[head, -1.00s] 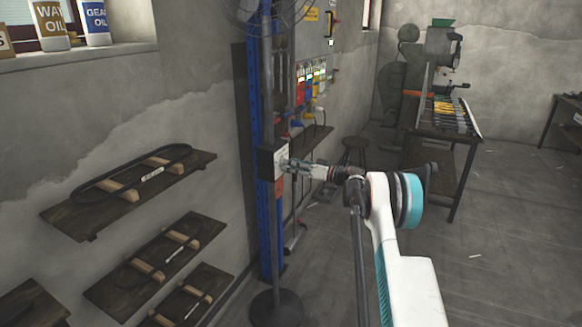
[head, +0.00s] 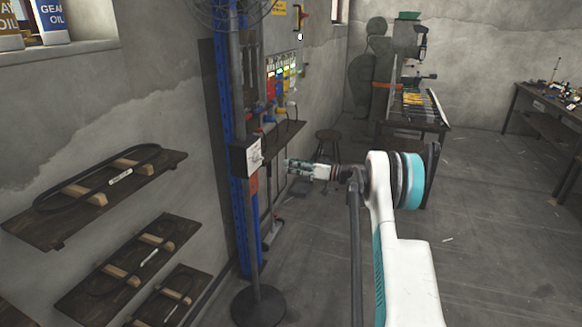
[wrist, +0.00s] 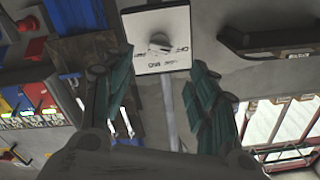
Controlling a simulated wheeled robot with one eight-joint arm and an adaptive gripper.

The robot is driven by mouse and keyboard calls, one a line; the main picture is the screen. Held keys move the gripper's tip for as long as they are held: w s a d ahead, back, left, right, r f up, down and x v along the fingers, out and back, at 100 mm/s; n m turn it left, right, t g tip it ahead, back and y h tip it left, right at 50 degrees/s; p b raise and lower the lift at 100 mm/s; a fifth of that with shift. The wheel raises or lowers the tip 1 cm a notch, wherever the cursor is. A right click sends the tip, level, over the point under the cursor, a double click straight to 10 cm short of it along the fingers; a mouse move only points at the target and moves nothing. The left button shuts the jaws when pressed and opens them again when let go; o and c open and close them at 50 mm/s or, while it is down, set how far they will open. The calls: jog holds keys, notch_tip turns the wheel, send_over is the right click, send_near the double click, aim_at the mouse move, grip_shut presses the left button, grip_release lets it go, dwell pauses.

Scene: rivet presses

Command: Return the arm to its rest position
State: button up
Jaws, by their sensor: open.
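My gripper (head: 290,168) is open and empty in the middle of the head view, at the end of my outstretched arm. It points left toward a switch box (head: 252,155) on a stand, with a visible gap between them. In the wrist view my gripper's two green fingers (wrist: 160,90) are spread apart. The switch box's white face (wrist: 155,42) with a round knob shows ahead, beyond and between the fingertips.
A fan pole (head: 236,90) on a round base (head: 258,305) and a blue post (head: 228,120) stand left of my gripper. Wooden wall shelves (head: 95,198) are at the left. A stool (head: 328,137) and a press table (head: 410,125) stand behind.

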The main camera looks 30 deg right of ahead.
jog(key=s+a+r+m+g+h+p, duration=0.1)
jog(key=a+r+g, duration=0.1)
jog(key=a+r, duration=0.5)
jog(key=s+a+r+m+g+h+p, duration=0.15)
jog(key=a+r, duration=0.25)
jog(key=a, duration=0.8)
jog(key=s+a+r+g+h, duration=0.1)
jog(key=s+a+r, duration=0.2)
jog(key=s+a, duration=0.35)
jog(key=s+a+r+g+h, duration=0.2)
jog(key=s+a+r, duration=0.1)
jog(key=s+a, duration=0.4)
jog(key=s+a+r+h+p, duration=0.1)
jog(key=s+a, duration=0.3)
jog(key=s, duration=0.4)
jog(key=s+a+h+p, duration=0.1)
jog(key=s+a, duration=0.3)
jog(key=s, duration=0.3)
jog(key=s+d+f+h+b, duration=0.1)
jog(key=s+d+f+b, duration=0.1)
jog(key=s+f, duration=0.3)
jog(key=s+d+f+h+b, duration=0.2)
jog(key=s+d+f, duration=0.2)
jog(key=s, duration=0.7)
jog(key=shift+s+d+f+m, duration=0.15)
jog(key=shift+f+m, duration=0.3)
jog(key=shift+f, duration=0.15)
jog(key=shift+g+h, duration=0.25)
